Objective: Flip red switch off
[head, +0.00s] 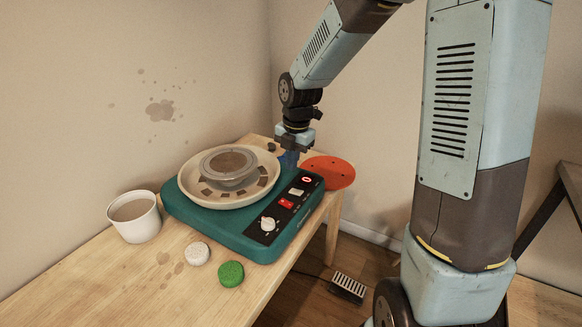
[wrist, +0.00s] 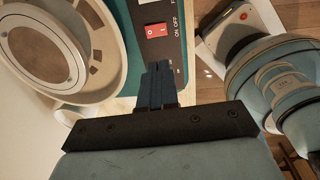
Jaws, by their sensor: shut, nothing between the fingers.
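The red switch (head: 286,203) sits on the black control panel (head: 278,222) of a teal pottery wheel (head: 232,238). In the wrist view the red switch (wrist: 157,30) shows near the top, with ON and OFF printed beside it. Which way it is tipped I cannot tell for sure. My gripper (head: 289,162) is shut and empty, pointing down at the far end of the panel, beyond the switch. In the wrist view its blue fingertips (wrist: 158,66) are together, just below the switch in the picture and apart from it.
A cream basin with a wheel head (head: 229,165) stands on the machine. The panel also has a white switch (head: 296,192) and a white knob (head: 268,224). A white cup (head: 134,217), a white sponge (head: 197,254), a green sponge (head: 231,274) and an orange disc (head: 329,173) are around it.

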